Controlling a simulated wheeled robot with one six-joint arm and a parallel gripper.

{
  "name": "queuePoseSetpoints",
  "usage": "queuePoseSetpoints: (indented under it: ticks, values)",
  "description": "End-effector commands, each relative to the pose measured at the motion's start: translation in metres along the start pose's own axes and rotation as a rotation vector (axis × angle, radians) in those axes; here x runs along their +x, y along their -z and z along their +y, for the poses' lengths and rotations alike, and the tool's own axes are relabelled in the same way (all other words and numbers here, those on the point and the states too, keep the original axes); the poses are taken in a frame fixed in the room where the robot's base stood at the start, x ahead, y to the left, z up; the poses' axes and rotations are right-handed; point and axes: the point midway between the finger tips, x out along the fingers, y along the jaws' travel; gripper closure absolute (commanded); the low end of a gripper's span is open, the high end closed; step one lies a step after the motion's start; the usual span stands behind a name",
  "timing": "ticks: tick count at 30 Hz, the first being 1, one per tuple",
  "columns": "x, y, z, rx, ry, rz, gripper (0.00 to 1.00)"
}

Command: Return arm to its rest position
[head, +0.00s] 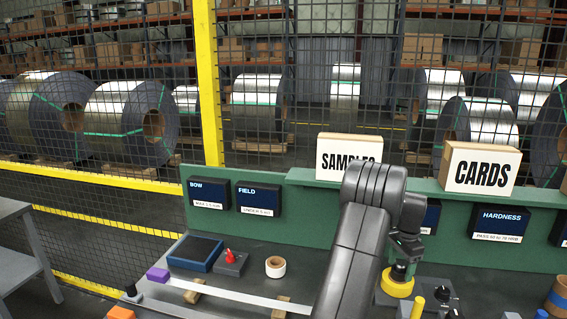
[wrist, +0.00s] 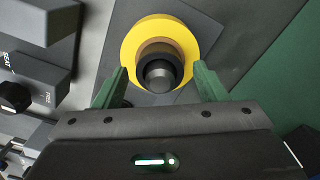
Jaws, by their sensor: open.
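My arm reaches up from the bottom of the head view and bends down at the right. My gripper (head: 402,262) is above the bench, over a yellow round piece (head: 397,284) with a dark top. In the wrist view my gripper (wrist: 160,82) shows two green fingers spread apart. The yellow ring (wrist: 132,45) with its brown collar and dark round knob (wrist: 160,74) lies between and beyond the fingertips. I cannot tell whether the fingers touch it.
A green back panel carries display boxes (head: 259,200), a SAMPLES box (head: 336,152) and a CARDS box (head: 480,168). A steel strip (head: 235,296), a red-knobbed box (head: 230,262), a tape roll (head: 275,266) and a blue tray (head: 195,253) are on the bench. A mesh fence stands behind.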

Motion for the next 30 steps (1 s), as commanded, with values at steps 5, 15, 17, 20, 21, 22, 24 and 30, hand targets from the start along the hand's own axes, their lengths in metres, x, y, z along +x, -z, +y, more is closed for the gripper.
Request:
queuePoseSetpoints:
  ticks: [5,15,17,20,21,22,24,30]
  values:
    - [0.0,0.0,0.0,0.0,0.001,0.001,0.34]
    - [-0.04,0.001,-0.001,0.0,0.003,0.003,0.34]
    - [-0.052,0.001,-0.001,0.0,0.003,0.003,0.34]
    - [-0.072,0.001,-0.001,0.0,0.003,0.004,0.34]
    - [-0.08,0.001,-0.001,0.0,0.004,0.004,0.34]
    - [-0.086,0.001,-0.001,0.0,0.003,0.003,0.34]
    - [-0.1,0.001,-0.001,0.0,0.002,0.002,0.34]
    - [-0.127,0.0,0.0,0.0,-0.003,-0.004,0.34]
